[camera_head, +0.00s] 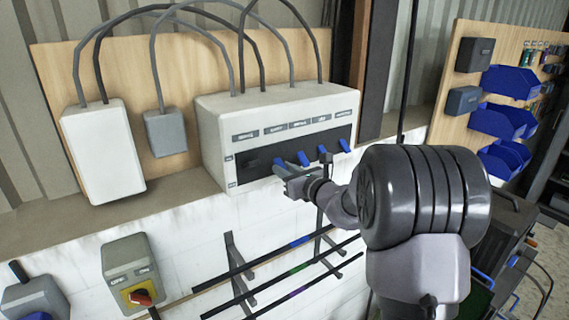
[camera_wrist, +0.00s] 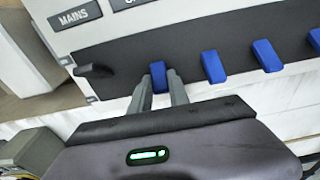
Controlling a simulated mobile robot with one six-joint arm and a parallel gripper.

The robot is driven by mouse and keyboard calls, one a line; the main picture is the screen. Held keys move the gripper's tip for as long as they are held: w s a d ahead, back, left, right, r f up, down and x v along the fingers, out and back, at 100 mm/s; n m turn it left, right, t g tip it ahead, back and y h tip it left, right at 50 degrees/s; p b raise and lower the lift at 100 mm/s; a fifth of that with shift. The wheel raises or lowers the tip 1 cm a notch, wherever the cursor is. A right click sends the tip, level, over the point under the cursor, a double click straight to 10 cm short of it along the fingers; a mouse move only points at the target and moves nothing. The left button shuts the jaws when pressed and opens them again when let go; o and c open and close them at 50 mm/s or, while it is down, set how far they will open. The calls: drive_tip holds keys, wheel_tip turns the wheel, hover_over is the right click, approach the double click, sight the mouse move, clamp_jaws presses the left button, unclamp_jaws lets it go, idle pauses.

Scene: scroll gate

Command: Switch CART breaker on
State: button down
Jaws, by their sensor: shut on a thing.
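The white breaker box (camera_head: 225,115) sits on the ledge with a dark strip across its front. The strip bears a black lever (camera_wrist: 95,70) under the MAINS label (camera_wrist: 75,16) and a row of blue levers. The label right of MAINS is cut off in the wrist view and too blurred to read surely in the head view. My gripper (camera_wrist: 160,76) is shut on the leftmost blue lever (camera_wrist: 159,78), the one beside the black lever, with one finger on each side. This lever looks roughly in line with the other blue levers. My gripper also shows at the box front in the head view (camera_head: 285,169).
Another blue lever (camera_wrist: 213,67) stands close right of my fingers, with more beyond it. A white box (camera_head: 103,150) and a grey box (camera_head: 166,133) are on the board at left.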

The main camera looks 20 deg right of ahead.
sight(279, 162)
drive_tip(key=r+g+p, duration=0.1)
drive_tip(key=p, duration=0.2)
drive_tip(key=shift+s+r, duration=0.1)
drive_tip(key=shift+r, duration=0.25)
drive_tip(key=shift+r+g+h+p, duration=0.2)
drive_tip(key=shift+g+h+p, duration=0.1)
drive_tip(key=shift+g+p, duration=0.7)
drive_tip(key=g, duration=0.1)
drive_tip(key=r+g, duration=0.1)
drive_tip(key=g, duration=0.1)
drive_tip(key=g+h, duration=0.1)
drive_tip(key=shift+w+r+g, duration=0.25)
drive_tip(key=shift+r+g, duration=0.1)
drive_tip(key=shift+g, duration=0.05)
drive_tip(key=shift+w+a+r+g+h, duration=0.1)
drive_tip(key=shift+w+r+g+h, duration=0.1)
drive_tip(key=shift+g, duration=0.5)
drive_tip(key=shift+w+d+r+g+h, duration=0.1)
drive_tip(key=shift+r+g, duration=0.15)
drive_tip(key=shift+g, duration=0.45)
drive_tip(key=shift+w+a+r+g+h, duration=0.1)
drive_tip(key=shift+w+r+g, duration=0.1)
drive_tip(key=shift+g, duration=0.8)
drive_tip(key=c, duration=1.2)
unclamp_jaws()
drive_tip(key=shift+c, duration=0.2)
drive_tip(key=shift+r, duration=0.1)
